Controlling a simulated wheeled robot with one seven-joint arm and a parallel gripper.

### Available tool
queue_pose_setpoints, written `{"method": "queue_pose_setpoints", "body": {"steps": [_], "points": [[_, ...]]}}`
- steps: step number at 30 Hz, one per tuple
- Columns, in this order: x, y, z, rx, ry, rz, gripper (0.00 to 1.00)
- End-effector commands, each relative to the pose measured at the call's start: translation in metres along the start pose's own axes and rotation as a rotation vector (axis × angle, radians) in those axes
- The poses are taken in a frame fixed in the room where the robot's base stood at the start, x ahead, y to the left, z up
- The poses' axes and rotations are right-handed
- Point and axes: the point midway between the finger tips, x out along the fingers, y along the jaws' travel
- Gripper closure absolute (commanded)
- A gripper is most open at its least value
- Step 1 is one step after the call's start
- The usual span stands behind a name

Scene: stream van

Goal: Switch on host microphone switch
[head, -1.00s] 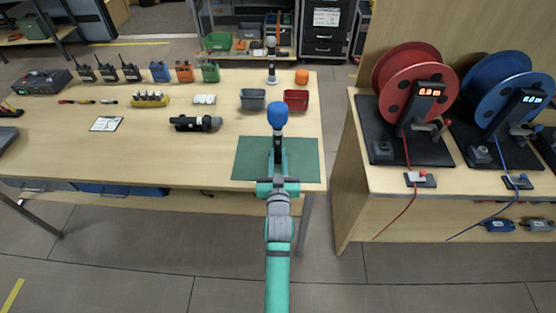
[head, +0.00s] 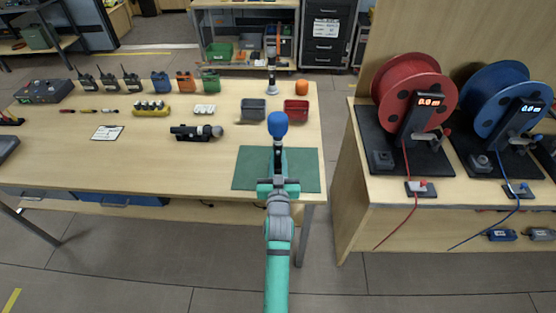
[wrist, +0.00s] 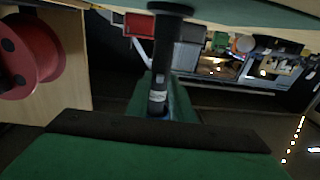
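My gripper (head: 278,186) is shut on a dark handheld microphone (head: 278,158) with a round blue head (head: 277,125). Another dark microphone (head: 197,131) with a grey head lies on a small cradle. No label says which one is the host microphone.
The wooden table (head: 60,165) holds a green mat (head: 250,172), grey bin (head: 253,109), red bin (head: 296,111), a stand (head: 271,85), an orange foam cover (head: 302,88) and several radios. On the right, a bench carries red (head: 415,85) and blue (head: 495,90) cable reels. A floor gap separates them.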

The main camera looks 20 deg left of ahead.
Motion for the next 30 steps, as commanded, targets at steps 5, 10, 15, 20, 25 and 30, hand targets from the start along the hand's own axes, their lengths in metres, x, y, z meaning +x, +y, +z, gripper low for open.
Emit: {"method": "queue_pose_setpoints", "body": {"steps": [5, 10, 15, 20, 25, 30], "points": [[0.0, 0.0, 0.0, 0.0, 0.0, 0.0, 0.99], [-0.0001, -0.0001, 0.0001, 0.0, 0.0, 0.0, 1.0], [-0.0001, -0.0001, -0.0006, 0.0, 0.0, 0.0, 1.0], [0.0, -0.0001, -0.0022, 0.0, 0.0, 0.0, 1.0], [0.0, -0.0001, -0.0042, 0.0, 0.0, 0.0, 1.0], [0.0, -0.0002, -0.0059, 0.0, 0.001, 0.0, 1.0]]}}
